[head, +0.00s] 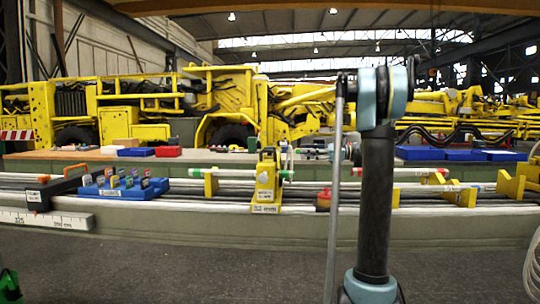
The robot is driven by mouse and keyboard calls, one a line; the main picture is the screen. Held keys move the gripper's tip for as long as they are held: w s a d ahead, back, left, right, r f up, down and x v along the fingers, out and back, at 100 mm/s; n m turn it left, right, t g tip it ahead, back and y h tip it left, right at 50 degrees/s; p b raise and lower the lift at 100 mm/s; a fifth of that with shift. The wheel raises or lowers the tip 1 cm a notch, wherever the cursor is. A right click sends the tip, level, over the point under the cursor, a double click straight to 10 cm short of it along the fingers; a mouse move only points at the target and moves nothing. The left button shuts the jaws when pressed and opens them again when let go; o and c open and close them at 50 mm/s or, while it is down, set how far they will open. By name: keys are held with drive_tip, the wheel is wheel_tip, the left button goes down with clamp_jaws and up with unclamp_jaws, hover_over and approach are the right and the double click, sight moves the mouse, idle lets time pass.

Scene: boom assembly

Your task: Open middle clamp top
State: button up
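A yellow clamp (265,186) with a dark part at its top stands upright on the long bench, a little left of the picture's middle. It sits around or against a pale rod with green marks (237,172). Whether its top is open or closed is too small to tell. My arm rises in front of the bench, right of this clamp and apart from it in the picture. I cannot make out my gripper in this view.
More yellow holders stand at left (210,183) and right (511,187). A blue rack (125,188) with several coloured pieces and a black-orange toolbox (52,190) lie left on the bench. Blue trays (485,155) lie behind. The dark floor (190,265) in front is mostly clear.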

sight(269, 151)
drive_tip(key=a, duration=1.6)
drive_tip(key=shift+w, duration=0.25)
drive_tip(key=shift+c, duration=0.5)
clamp_jaws()
